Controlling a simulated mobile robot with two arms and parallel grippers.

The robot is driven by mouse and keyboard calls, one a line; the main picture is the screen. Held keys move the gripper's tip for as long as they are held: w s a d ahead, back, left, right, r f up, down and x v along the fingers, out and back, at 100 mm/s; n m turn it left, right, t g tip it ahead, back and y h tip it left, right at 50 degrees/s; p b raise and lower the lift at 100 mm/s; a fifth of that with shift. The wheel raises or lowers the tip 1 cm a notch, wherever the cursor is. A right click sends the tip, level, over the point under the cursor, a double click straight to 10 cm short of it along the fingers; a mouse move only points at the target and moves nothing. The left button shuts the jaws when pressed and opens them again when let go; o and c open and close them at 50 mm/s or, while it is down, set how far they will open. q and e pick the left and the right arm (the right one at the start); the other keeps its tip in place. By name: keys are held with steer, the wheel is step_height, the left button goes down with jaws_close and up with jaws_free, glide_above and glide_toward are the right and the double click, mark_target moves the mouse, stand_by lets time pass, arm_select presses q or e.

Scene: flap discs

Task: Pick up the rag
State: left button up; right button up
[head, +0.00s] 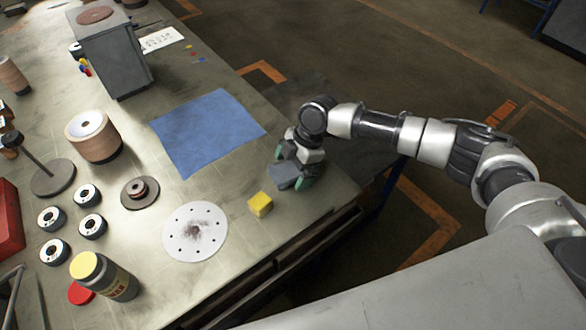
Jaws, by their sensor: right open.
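A small grey-blue folded piece, which looks like the rag (284,177), lies at the right edge of the bench. My right gripper (290,168) is right over it, pointing down, with its green-tipped fingers open on either side. The gripper hides part of the piece, and I cannot tell whether the fingers touch it. A larger flat blue cloth (207,130) is spread on the bench to the left of the gripper. My left gripper is not in view.
A yellow cube (260,204) and a white perforated disc (195,232) are left of and nearer than the gripper. A grey machine (112,55), a copper-coloured spool (93,137), several small rings and a yellow-capped bottle (103,276) stand farther left. The bench edge is close.

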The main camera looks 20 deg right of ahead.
mark_target(290, 170)
steer(key=shift+f, duration=0.1)
steer(key=c, duration=0.9)
steer(key=r, duration=0.3)
steer(key=r+b, duration=0.1)
steer(key=shift+s+d+r, duration=0.3)
steer(key=shift+d+r, duration=0.05)
steer(key=s+d+r, duration=0.2)
steer(key=s+d+r+b, duration=0.1)
steer(key=s+d+r, duration=0.1)
steer(key=s, duration=0.1)
steer(key=s+d+r, duration=0.2)
steer(key=s, duration=0.1)
steer(key=shift+s+d+r, duration=0.2)
steer(key=shift+d+r, duration=0.1)
steer(key=shift+d, duration=0.1)
